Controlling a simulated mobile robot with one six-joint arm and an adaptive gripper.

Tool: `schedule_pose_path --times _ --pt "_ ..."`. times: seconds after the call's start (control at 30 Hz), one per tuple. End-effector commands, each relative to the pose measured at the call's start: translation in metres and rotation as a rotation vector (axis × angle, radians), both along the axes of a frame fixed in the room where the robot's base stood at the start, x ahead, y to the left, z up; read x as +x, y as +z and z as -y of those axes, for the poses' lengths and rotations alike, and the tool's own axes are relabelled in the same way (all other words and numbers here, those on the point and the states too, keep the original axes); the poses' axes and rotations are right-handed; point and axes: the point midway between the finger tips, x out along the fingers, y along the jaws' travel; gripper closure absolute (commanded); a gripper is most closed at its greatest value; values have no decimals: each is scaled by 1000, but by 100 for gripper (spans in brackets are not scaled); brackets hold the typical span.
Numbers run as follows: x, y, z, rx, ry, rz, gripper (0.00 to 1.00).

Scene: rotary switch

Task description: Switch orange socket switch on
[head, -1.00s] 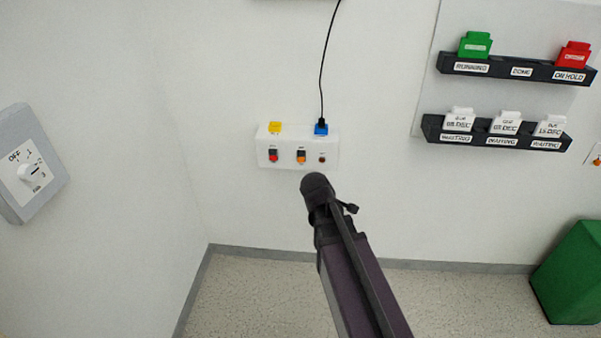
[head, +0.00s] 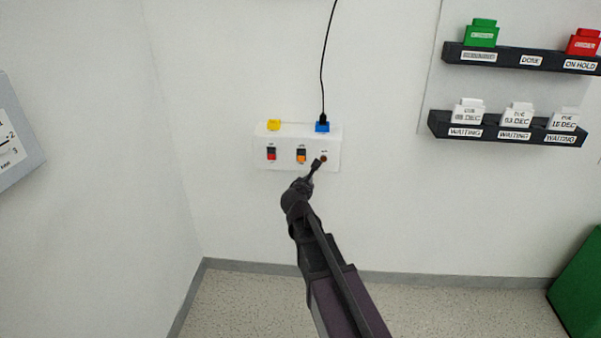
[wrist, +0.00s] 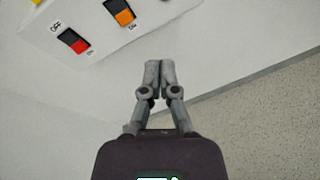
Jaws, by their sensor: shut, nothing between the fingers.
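The orange socket switch (head: 301,156) is a small orange and black rocker in the middle of the white box on the wall. It also shows at the top of the wrist view (wrist: 120,13), where its orange part is nearer the "ON" label. My gripper (head: 318,162) is in front of the box's lower right, to the right of the orange switch. In the wrist view my gripper (wrist: 159,66) has its two fingertips together, empty, and is below and right of the orange switch, apart from it in the picture. I cannot tell its exact distance from the box.
A red rocker switch (head: 271,154) is left of the orange one. A yellow socket (head: 274,125) and a blue plug (head: 322,127) with a black cord top the box. Dark label racks (head: 507,133) hang at right.

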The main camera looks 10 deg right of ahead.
Motion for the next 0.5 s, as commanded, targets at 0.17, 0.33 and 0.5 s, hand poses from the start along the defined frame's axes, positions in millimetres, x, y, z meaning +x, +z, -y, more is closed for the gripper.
schedule_pose_path --times 0.17,0.33,0.5 --pt "18 -13 -18 -209 116 1 100" --pt "26 -15 -30 -337 181 1 100" --pt "29 -14 -34 -386 206 2 100"
